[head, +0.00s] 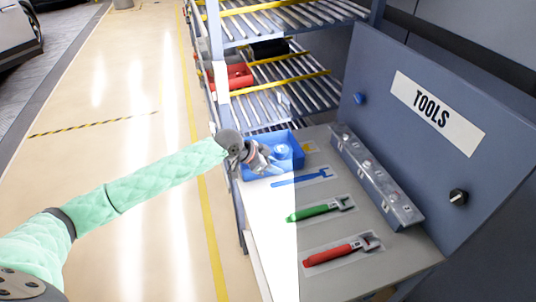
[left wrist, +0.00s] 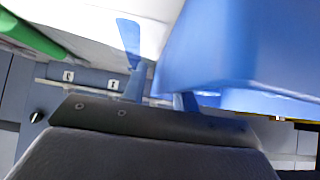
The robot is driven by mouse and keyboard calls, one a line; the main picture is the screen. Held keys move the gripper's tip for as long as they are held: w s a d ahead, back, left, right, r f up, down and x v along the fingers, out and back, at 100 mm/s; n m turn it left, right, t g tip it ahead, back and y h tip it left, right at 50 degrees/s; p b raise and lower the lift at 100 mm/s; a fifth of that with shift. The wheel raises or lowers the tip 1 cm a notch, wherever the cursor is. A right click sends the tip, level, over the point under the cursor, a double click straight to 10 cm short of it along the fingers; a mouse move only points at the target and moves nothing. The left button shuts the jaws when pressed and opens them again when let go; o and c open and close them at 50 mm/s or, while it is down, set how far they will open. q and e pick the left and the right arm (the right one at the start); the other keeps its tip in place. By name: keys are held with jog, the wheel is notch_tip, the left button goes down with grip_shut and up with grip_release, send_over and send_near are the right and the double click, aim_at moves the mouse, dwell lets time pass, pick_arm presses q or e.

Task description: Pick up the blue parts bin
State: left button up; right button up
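The blue parts bin (head: 248,172) stands on the far left end of the workbench, open at the top, with a pale blue round item inside. In the left wrist view its blue wall (left wrist: 240,50) fills the upper right. My left gripper (head: 270,164) is at the near side of the bin, partly covering it. In the left wrist view the fingers (left wrist: 160,90) stand apart at the bin's lower edge. One finger is mostly hidden by the bin, and no firm grip on the wall shows. My right gripper is in neither view.
A green wrench (head: 320,209) and a red wrench (head: 340,251) lie nearer. A clear organizer (head: 375,175) runs along the tool panel (head: 450,100). A roller rack (head: 285,85) with a red bin (head: 232,76) stands behind.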

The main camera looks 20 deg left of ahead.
pick_arm(q)
jog(key=shift+w+d+f, duration=0.1)
jog(key=shift+f, duration=0.05)
grip_shut()
dwell(0.4)
